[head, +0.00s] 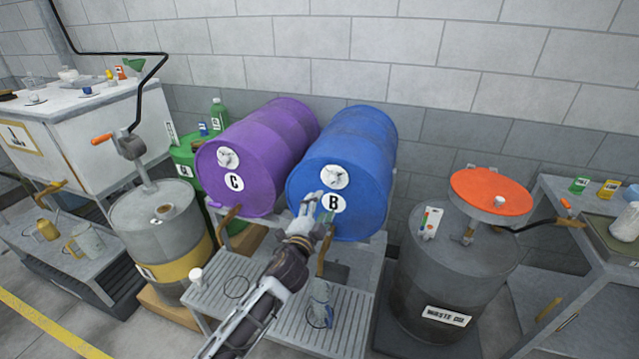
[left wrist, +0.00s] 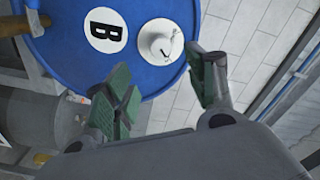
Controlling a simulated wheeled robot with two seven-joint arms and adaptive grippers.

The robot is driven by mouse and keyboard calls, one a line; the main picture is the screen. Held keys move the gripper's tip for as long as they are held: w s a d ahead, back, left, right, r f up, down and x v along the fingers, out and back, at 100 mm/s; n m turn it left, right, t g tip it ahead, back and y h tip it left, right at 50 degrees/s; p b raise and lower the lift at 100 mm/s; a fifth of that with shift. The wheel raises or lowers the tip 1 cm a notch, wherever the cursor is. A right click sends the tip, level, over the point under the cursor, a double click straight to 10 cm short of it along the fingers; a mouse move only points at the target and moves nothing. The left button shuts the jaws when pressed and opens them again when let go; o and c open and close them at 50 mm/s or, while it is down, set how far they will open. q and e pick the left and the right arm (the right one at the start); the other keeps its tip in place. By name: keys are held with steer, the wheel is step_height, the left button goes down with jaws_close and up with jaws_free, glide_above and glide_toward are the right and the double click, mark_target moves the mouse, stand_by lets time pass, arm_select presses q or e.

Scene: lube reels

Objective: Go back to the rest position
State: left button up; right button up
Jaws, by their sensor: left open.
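My left gripper (head: 318,215) is in front of the lower face of the blue drum marked B (head: 352,160). Its arm comes up from the bottom of the head view. In the left wrist view the gripper (left wrist: 165,95) is open, with its green-padded fingers apart and nothing between them. The blue drum face (left wrist: 75,30) is beyond the fingers, with its white cap (left wrist: 158,42) showing between and above them. I cannot tell whether a finger touches the drum. My right gripper is not in view.
A purple drum marked C (head: 255,160) lies beside the blue one above a slatted grey stand (head: 215,305) holding a grey jug (head: 320,303). A waste oil drum (head: 450,270) with an orange lid (head: 490,194) stands right. A grey drum with a pump (head: 150,220) stands left.

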arm_select(q)
steer(key=s+a+f+n+g+y, duration=0.55)
steer(key=s+a+f+n, duration=0.35)
steer(key=s+a+f, duration=0.4)
steer(key=s+a+f+n+g, duration=0.2)
steer(key=s+a+g, duration=0.25)
steer(key=s, duration=0.55)
steer(key=s+a+f+n+g, duration=0.3)
steer(key=s+a+g, duration=0.15)
steer(key=s, duration=0.55)
step_height(320, 180, down, 32)
steer(key=s+f, duration=0.1)
steer(key=s, duration=0.1)
steer(key=s+a+f+g, duration=0.1)
steer(key=s+a+f, duration=0.1)
steer(key=s+f, duration=0.8)
steer(key=s+a+f, duration=0.2)
steer(key=s+f, duration=0.8)
steer(key=s, duration=0.2)
steer(key=shift+s+m+g, duration=0.3)
steer(key=shift+s+g, duration=0.05)
steer(key=shift+s, duration=0.05)
